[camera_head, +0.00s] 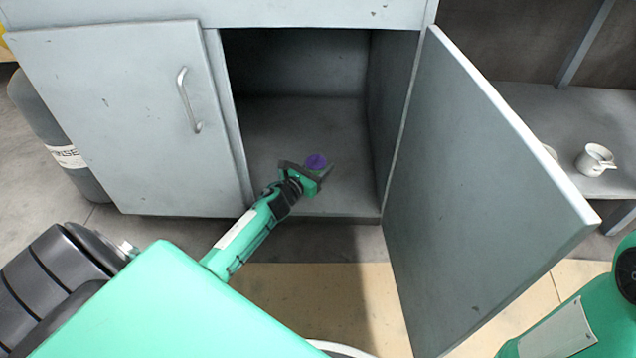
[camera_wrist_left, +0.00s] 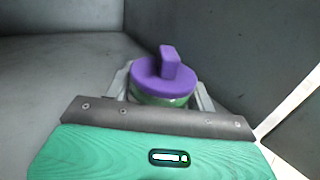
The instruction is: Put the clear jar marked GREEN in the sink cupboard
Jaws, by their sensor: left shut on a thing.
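My left gripper (camera_head: 318,176) reaches through the open doorway of the sink cupboard (camera_head: 305,125), low over its floor. It is shut on a jar with a purple lid (camera_head: 316,161). In the left wrist view the purple lid (camera_wrist_left: 163,78) has a raised grip on top, and a strip of green shows on the jar body (camera_wrist_left: 160,101) below it, between the fingers. The label cannot be read, and most of the jar is hidden by the gripper. I cannot tell if the jar touches the cupboard floor. My right gripper is not in view.
The right cupboard door (camera_head: 470,190) stands wide open; the left door (camera_head: 120,120) is shut. The cupboard floor around the jar is bare. A white cup (camera_head: 595,160) stands on a shelf at the right. A dark container (camera_head: 62,140) stands left of the cupboard.

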